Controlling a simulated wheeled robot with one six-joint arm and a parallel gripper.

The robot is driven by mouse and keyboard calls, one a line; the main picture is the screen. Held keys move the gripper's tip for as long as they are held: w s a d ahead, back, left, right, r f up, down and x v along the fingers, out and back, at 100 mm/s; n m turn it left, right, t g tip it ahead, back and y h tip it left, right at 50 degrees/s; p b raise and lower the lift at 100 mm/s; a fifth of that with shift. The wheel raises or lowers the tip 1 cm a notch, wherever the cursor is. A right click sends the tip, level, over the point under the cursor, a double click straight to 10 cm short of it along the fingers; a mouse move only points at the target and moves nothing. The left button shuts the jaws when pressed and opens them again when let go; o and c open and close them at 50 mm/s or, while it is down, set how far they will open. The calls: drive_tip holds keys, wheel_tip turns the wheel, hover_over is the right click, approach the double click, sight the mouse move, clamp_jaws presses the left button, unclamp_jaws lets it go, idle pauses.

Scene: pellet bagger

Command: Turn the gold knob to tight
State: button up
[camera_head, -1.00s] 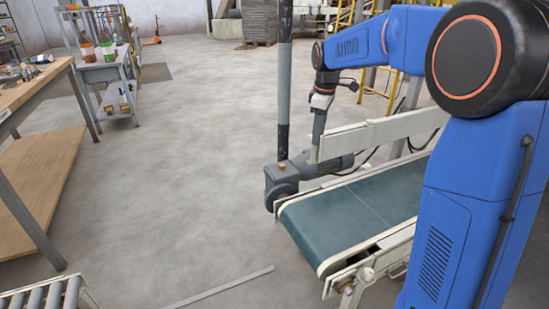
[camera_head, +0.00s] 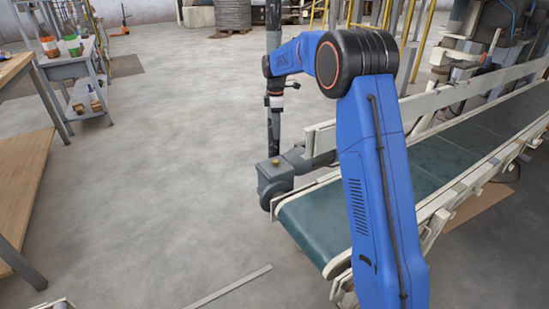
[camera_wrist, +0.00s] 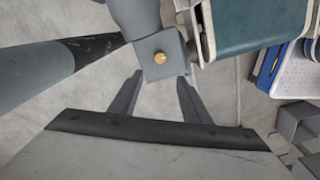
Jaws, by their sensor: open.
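The gold knob (camera_head: 276,161) sits on top of a grey box-shaped gear housing (camera_head: 272,180) at the near end of the conveyor. In the wrist view the knob (camera_wrist: 160,58) shows small and round on the housing's top face, just beyond my fingertips and between their lines. My gripper (camera_wrist: 160,78) is open and empty, with its two grey fingers apart. In the head view my gripper hangs pointing down above the housing. It looks apart from the knob, but the exact gap is hard to tell.
A green conveyor belt (camera_head: 315,220) with cream side rails runs right from the housing. A dark and grey post (camera_head: 273,30) stands behind my wrist, and shows close on the left in the wrist view (camera_wrist: 40,75). A wooden workbench (camera_head: 20,190) stands left.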

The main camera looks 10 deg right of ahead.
sight(276, 161)
wheel_tip(276, 161, down, 15)
drive_tip(key=shift+r, duration=0.1)
idle(0.4)
drive_tip(key=c, duration=1)
